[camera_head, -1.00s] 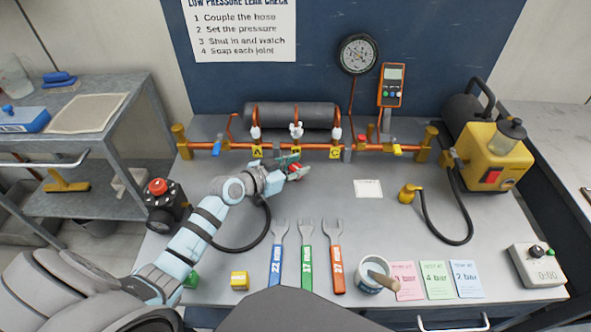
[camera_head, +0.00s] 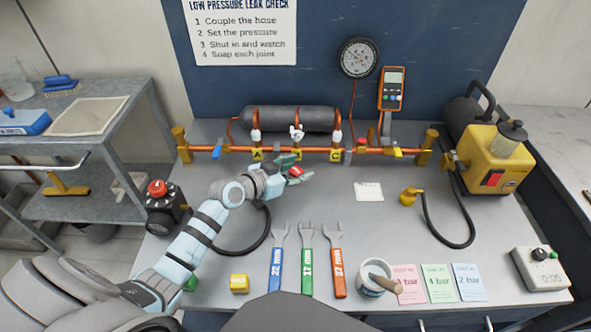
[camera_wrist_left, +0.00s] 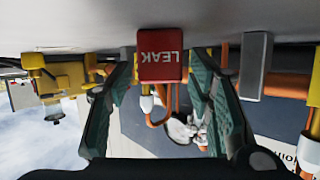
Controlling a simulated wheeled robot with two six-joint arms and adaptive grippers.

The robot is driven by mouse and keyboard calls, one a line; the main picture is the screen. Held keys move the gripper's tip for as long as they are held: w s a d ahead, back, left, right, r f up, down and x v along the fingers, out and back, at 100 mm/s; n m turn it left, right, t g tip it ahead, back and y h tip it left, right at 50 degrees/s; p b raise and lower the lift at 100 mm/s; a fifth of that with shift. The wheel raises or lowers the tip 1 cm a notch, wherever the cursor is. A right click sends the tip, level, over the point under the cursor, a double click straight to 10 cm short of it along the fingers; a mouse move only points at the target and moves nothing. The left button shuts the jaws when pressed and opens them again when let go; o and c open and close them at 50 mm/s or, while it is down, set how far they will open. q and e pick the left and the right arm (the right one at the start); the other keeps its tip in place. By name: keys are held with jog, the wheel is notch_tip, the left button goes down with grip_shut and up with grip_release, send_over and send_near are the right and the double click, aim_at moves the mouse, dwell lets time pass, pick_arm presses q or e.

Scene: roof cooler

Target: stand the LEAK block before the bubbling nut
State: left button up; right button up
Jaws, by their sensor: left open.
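The red LEAK block (camera_head: 296,170) stands on the bench in front of the middle nut, where white bubbling foam (camera_head: 296,132) sits on the pipe. My left gripper (camera_head: 291,168) is around the block and open. In the left wrist view, which is upside down, the LEAK block (camera_wrist_left: 160,66) shows between the spread fingers of the gripper (camera_wrist_left: 166,80), with gaps on both sides. The foam (camera_wrist_left: 185,128) shows behind it. The gripper partly hides the block in the head view. My right gripper is out of view.
Lettered nuts A (camera_head: 258,155) and C (camera_head: 336,156) flank the middle one on the copper pipe (camera_head: 383,150). Blue, green and orange wrenches (camera_head: 307,265) and a soap pot (camera_head: 372,279) lie nearer the front.

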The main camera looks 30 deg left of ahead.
pick_arm(q)
jog(key=shift+s+d+f, duration=0.1)
jog(key=shift+s+f, duration=0.2)
jog(key=shift+f, duration=0.45)
jog(key=shift+r, duration=0.2)
jog(key=shift+w+r+p, duration=0.1)
jog(key=shift+r+p, duration=0.3)
jog(key=shift+p, duration=0.4)
jog(key=p+v, duration=0.1)
jog(key=v, duration=0.3)
jog(key=p+v, duration=0.1)
jog(key=v, duration=0.3)
jog(key=p+v, duration=0.1)
jog(key=v, duration=0.3)
jog(key=shift+w+r, duration=0.25)
jog(key=shift+w, duration=0.1)
